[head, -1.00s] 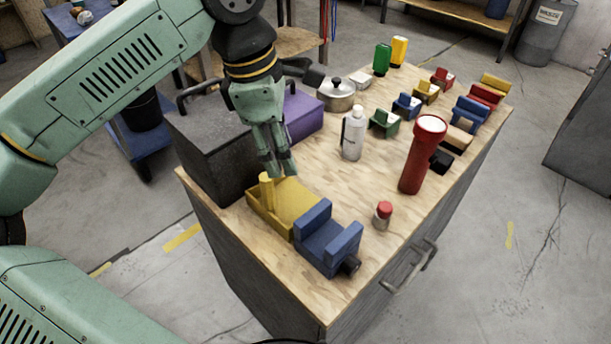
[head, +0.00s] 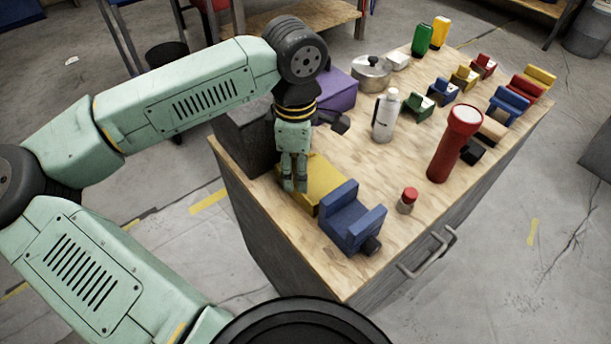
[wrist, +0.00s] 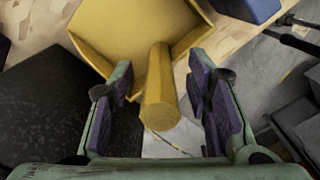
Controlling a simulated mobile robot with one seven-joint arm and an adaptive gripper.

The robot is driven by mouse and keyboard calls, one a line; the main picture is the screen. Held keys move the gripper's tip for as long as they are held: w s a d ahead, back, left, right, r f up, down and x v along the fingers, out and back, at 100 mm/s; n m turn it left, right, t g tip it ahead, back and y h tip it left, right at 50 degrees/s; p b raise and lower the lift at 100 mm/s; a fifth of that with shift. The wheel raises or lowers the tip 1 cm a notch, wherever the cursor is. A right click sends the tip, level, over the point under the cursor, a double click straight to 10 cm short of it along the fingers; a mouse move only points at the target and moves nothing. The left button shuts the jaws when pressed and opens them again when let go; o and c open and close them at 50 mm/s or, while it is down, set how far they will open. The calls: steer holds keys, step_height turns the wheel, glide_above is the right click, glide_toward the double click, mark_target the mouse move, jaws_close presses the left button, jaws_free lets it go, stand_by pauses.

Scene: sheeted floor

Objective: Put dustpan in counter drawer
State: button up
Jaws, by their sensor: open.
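The yellow dustpan (head: 326,181) lies on the wooden counter top (head: 370,165), near its left end. In the wrist view the dustpan's pan (wrist: 135,28) is at the top and its round handle (wrist: 160,92) points toward me. My gripper (head: 294,188) is over the handle end, fingers pointing down. In the wrist view my gripper (wrist: 163,95) is open, with one purple-padded finger on each side of the handle and gaps between. In the head view my fingers hide the handle. The counter drawer's front shows a metal handle (head: 430,254); the drawer looks closed.
A black box (head: 245,138) stands close left of my gripper, with a purple box (head: 338,90) behind. A blue vise-like object (head: 352,218) sits right beside the dustpan. A white bottle (head: 386,115), red flashlight (head: 455,143) and red-capped jar (head: 407,200) stand farther right.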

steer(key=shift+f, duration=0.25)
steer(key=shift+c, duration=0.5)
jaws_close()
